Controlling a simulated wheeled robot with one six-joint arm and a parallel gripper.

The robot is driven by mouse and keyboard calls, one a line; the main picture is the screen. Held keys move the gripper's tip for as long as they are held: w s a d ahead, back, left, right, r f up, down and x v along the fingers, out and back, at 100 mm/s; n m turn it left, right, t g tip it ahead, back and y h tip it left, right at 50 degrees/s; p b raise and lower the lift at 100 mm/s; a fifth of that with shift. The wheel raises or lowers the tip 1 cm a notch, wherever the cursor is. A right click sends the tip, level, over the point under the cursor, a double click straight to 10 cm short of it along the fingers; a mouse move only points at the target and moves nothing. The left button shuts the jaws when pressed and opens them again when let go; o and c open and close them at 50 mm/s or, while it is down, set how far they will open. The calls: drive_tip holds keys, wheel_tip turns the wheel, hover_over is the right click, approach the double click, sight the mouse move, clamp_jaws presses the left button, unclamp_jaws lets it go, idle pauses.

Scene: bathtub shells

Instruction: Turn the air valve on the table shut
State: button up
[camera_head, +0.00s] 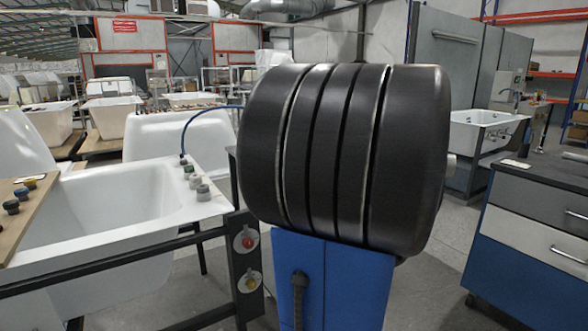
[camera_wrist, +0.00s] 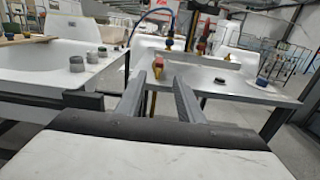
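In the wrist view a small valve (camera_wrist: 157,64) with a red-orange top and a brass-yellow lower part shows between my fingers, at the grey table's near side. The grey table (camera_wrist: 232,84) spreads behind and to the right of it. My gripper (camera_wrist: 156,80) is open, with one dark finger on each side of the valve in the picture. Nothing is visibly held. The valve appears beyond the fingertips; the exact gap is hard to tell. Its handle angle is too small to read. In the head view neither gripper nor valve is seen; a large dark ribbed form blocks the middle.
A white tub shell (camera_head: 95,215) with grey knobs (camera_head: 203,192) on its rim stands left. A blue hose (camera_head: 205,113) arches from the rim. A drawer cabinet (camera_head: 530,225) stands right.

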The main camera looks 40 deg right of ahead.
drive_tip(key=x, duration=1.3)
drive_tip(key=shift+w, duration=0.25)
clamp_jaws()
